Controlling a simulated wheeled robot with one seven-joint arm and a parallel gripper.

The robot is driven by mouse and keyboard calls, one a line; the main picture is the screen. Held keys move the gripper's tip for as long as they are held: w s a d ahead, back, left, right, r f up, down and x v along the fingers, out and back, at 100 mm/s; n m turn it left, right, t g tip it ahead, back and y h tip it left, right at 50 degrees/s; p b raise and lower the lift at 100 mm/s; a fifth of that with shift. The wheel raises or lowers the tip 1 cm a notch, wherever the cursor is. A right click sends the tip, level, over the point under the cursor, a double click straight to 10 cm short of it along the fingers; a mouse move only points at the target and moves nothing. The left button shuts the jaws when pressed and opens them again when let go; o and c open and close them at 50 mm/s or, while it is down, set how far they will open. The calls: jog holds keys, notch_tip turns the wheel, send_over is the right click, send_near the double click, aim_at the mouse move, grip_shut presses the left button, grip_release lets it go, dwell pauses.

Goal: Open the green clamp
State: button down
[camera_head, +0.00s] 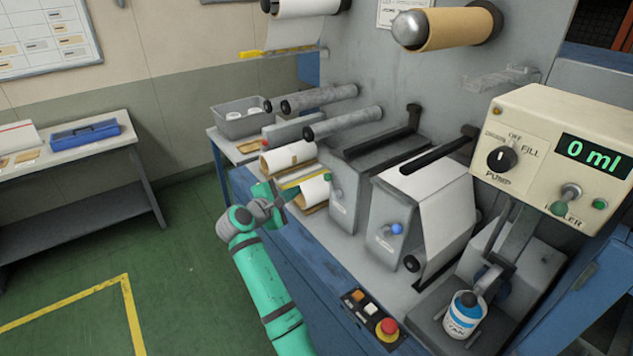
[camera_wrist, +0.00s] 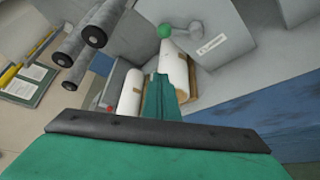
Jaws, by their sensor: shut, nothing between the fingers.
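The green clamp is a lever with a round green knob (camera_wrist: 165,31) on the side of a grey box, clear in the wrist view. In the head view, the green knob (camera_head: 327,177) looks small at the left side of the left grey box (camera_head: 345,203). My gripper (camera_head: 296,192) is beside the white rolls, to the left of that box. In the wrist view, my gripper (camera_wrist: 163,78) is shut and empty. It points between the rolls, below the knob in the picture and apart from it.
White rolls (camera_head: 288,157) lie close to my gripper. A second grey box with a blue knob (camera_head: 396,229) stands to the right. Grey rollers (camera_head: 340,121) stick out above the rolls. A control box (camera_head: 555,150) reads 0 ml.

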aim_at(331, 185)
jog(key=shift+d+r, duration=0.15)
jog(key=shift+r, duration=0.05)
jog(key=w+d, duration=0.6)
jog(key=d, duration=0.1)
jog(key=shift+f, duration=0.25)
dwell(0.8)
